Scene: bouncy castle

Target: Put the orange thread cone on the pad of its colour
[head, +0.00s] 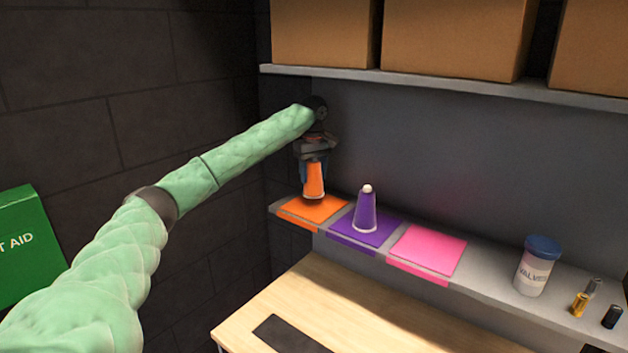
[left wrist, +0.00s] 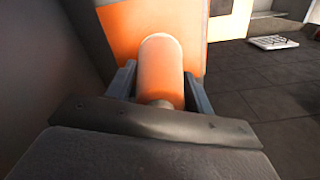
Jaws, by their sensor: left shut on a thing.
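The orange thread cone (head: 314,181) is upright in my left gripper (head: 314,172), directly over the orange pad (head: 312,208) at the left end of the shelf. The gripper comes from above with its fingers on either side of the cone. In the left wrist view the cone (left wrist: 161,72) sits between the fingers (left wrist: 160,88), with the orange pad (left wrist: 125,35) beyond it. The cone's base appears at or just above the pad; I cannot tell whether it touches. My right gripper is not in view.
A purple cone (head: 366,210) stands on the purple pad (head: 347,236), close to the right. The pink pad (head: 428,250) is empty. A blue-lidded jar (head: 536,268) and small cylinders (head: 580,303) stand farther right. An upper shelf (head: 420,87) with boxes hangs above; a wall is at left.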

